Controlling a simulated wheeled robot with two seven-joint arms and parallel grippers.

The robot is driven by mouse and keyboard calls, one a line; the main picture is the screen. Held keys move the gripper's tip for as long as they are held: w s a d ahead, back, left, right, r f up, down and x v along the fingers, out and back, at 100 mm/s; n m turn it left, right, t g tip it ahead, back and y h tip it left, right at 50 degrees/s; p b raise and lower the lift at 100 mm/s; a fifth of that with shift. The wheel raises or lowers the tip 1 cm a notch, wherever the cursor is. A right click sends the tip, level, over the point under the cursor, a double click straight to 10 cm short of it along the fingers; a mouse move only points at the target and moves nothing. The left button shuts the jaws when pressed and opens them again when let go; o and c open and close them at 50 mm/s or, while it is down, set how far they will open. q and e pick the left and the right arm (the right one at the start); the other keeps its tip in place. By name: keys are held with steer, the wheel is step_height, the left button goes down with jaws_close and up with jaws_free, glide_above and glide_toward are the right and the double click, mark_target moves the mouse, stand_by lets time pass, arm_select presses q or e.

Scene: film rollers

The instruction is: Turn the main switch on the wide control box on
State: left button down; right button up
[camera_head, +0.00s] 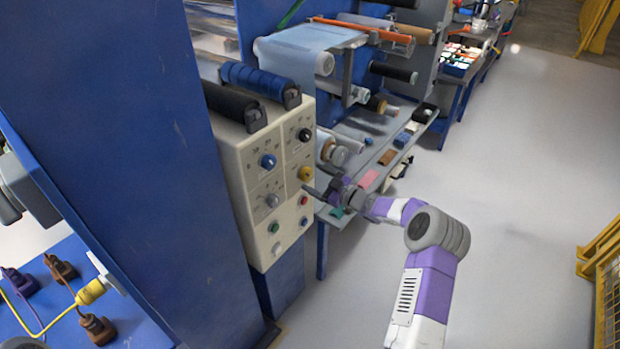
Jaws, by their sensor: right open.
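The wide control box (243,190) is a cream panel on the side of the blue machine, left of centre. Its face carries a blue knob (267,160), a grey knob (271,200), a black knob (304,134) and a yellow rotary switch (305,173), with several push buttons below. The yellow one looks most like a main switch; its exact setting is too small to read. My right gripper (311,191) is open, at the right edge of the panel, just below the yellow switch. I cannot tell whether it touches the panel. My left gripper is out of view.
A blue roller (255,80) and a black roller (230,102) lie on top of the box. A grey shelf (378,150) with small items stands behind my right arm. A large blue panel (130,130) fills the left. The floor (520,190) at right is clear up to yellow fencing (605,270).

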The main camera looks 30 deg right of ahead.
steer(key=shift+x, duration=1.4)
steer(key=c, duration=1.1)
steer(key=shift+o, duration=0.2)
